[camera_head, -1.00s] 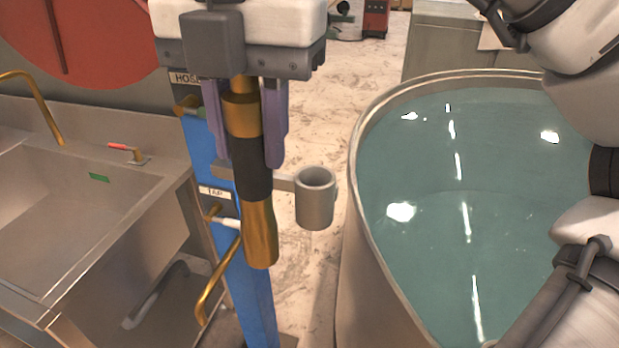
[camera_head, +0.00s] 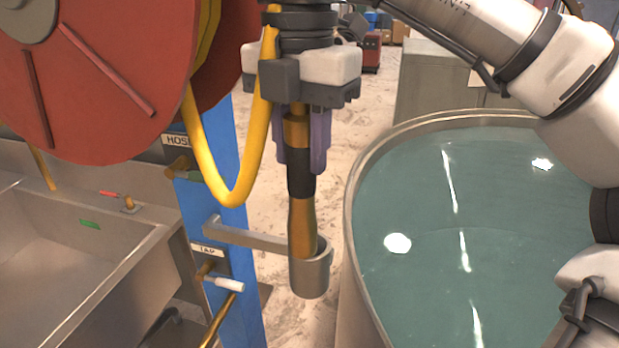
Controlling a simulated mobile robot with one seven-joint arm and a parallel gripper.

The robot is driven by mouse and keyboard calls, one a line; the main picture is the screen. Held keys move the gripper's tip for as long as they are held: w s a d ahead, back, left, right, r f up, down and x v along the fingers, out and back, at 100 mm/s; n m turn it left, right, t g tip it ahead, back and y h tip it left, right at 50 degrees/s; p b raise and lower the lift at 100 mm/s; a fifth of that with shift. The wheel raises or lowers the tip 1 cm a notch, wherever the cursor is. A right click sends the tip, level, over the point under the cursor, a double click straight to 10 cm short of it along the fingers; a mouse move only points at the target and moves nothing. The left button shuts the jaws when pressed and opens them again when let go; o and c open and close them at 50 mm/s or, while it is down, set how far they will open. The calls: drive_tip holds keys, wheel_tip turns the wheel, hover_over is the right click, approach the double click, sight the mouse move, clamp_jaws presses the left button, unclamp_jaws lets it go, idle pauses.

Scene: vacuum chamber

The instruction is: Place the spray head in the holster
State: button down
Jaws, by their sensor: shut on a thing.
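The spray head (camera_head: 301,222) is a brass nozzle with a black grip band, hanging upright. My gripper (camera_head: 299,165), with purple fingers, is shut on its upper part. The holster (camera_head: 312,280) is a grey open-topped cup at the end of a flat bracket from the blue post. The nozzle's lower end is at the cup's mouth and appears to dip inside the rim. The tip is hidden, so its depth cannot be told.
A yellow hose (camera_head: 233,190) loops down from the red reel (camera_head: 105,80) to the left of my gripper. The blue post (camera_head: 228,235) carries tap handles. A round water tank (camera_head: 352,190) stands close on the right, and a steel sink (camera_head: 60,262) on the left.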

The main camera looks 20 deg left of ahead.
sight(310, 189)
drive_tip(key=w+f, duration=0.1)
drive_tip(key=f, duration=0.1)
drive_tip(key=w+f+p, duration=0.1)
drive_tip(key=f, duration=0.1)
drive_tip(key=w+f, duration=0.1)
drive_tip(key=f, duration=0.1)
drive_tip(key=shift+w+f, duration=0.25)
drive_tip(key=shift+f, duration=0.3)
drive_tip(key=shift+f+b, duration=0.3)
drive_tip(key=shift+f, duration=0.2)
drive_tip(key=c, duration=1.1)
unclamp_jaws()
drive_tip(key=shift+o, duration=0.2)
